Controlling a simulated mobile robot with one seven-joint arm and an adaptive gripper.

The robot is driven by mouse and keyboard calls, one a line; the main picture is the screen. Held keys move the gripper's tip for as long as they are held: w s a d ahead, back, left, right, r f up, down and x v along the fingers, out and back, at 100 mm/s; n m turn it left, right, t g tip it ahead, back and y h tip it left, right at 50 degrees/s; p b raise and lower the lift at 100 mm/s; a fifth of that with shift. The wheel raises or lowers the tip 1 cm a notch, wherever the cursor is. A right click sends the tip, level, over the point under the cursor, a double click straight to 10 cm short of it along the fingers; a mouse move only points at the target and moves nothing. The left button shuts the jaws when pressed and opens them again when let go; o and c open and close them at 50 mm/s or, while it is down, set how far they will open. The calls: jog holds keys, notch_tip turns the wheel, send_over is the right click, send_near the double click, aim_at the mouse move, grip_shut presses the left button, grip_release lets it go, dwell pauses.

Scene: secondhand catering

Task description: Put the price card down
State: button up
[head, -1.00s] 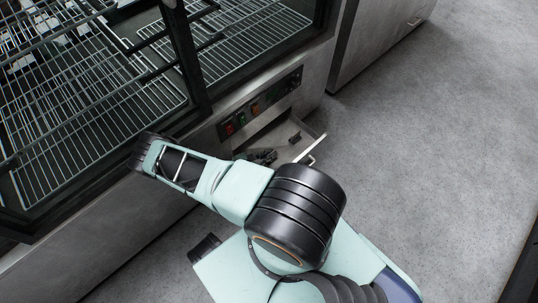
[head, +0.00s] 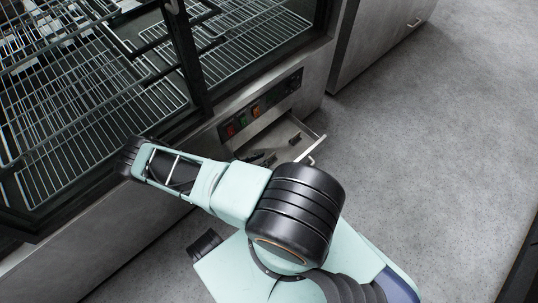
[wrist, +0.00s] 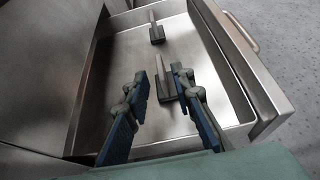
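My gripper (wrist: 166,92) is open in the wrist view, its two blue-padded fingers apart above an open metal drawer (wrist: 125,65). A dark block with a pale grey stem (wrist: 165,89) shows between and beyond the fingertips, seemingly on the drawer floor. A similar dark block with a stem (wrist: 157,35) lies farther back in the drawer. No price card can be clearly made out, and I cannot tell whether either block belongs to one. In the head view the drawer (head: 286,131) is partly covered by my arm.
The drawer sits in the steel base of a glass display case with wire shelves (head: 100,100). A control panel with coloured switches (head: 258,108) is above the drawer. A steel cabinet (head: 375,40) stands behind. The grey floor (head: 440,150) at right is clear.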

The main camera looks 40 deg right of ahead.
jog(key=p+v, duration=0.1)
jog(key=v, duration=0.6)
dwell(0.4)
